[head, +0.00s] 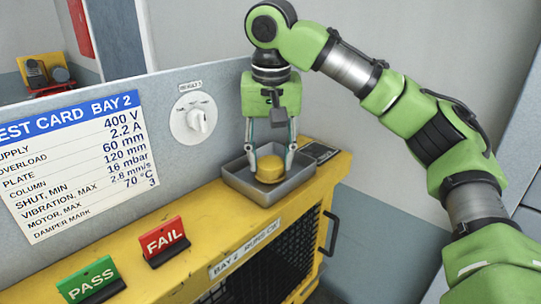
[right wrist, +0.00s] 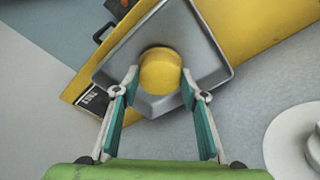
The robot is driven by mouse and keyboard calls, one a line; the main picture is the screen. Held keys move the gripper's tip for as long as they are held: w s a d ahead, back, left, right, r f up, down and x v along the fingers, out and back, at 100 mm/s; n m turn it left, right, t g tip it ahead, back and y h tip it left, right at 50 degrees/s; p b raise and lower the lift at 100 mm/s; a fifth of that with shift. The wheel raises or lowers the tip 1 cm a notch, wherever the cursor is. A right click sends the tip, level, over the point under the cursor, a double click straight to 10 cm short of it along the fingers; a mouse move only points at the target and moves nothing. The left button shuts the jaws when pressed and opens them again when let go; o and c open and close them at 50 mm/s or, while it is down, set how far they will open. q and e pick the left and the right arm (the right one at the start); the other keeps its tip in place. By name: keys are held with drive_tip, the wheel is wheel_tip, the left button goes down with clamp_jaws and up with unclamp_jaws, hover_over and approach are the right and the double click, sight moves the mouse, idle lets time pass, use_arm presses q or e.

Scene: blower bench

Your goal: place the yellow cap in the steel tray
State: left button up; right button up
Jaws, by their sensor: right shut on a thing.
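The yellow cap (head: 270,168) is a short round piece inside the outline of the steel tray (head: 236,178). My right gripper (head: 270,160) comes down from above, with one finger on each side of the cap, and is shut on it. In the right wrist view the cap (right wrist: 160,72) sits between the two fingertips (right wrist: 160,88), with the tray (right wrist: 215,72) around and below it. I cannot tell whether the cap's underside touches the tray floor. My left gripper is not in view.
The tray stands on the yellow bench (head: 190,210), near its right end. A wall panel with a rotary knob (head: 197,120) and a test card (head: 75,165) rises behind. A red FAIL sign (head: 165,241) and a green PASS sign (head: 90,281) stand on the bench at left.

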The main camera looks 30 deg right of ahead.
sight(271, 168)
drive_tip(key=shift+s+a, duration=0.1)
drive_tip(key=o, duration=0.9)
drive_tip(key=shift+f, duration=0.15)
drive_tip(key=r, duration=0.4)
drive_tip(key=s+r, duration=0.1)
drive_tip(key=r, duration=0.7)
drive_tip(key=shift+s+a+r, duration=0.15)
drive_tip(key=shift+s+a, duration=0.15)
drive_tip(key=shift+a, duration=0.1)
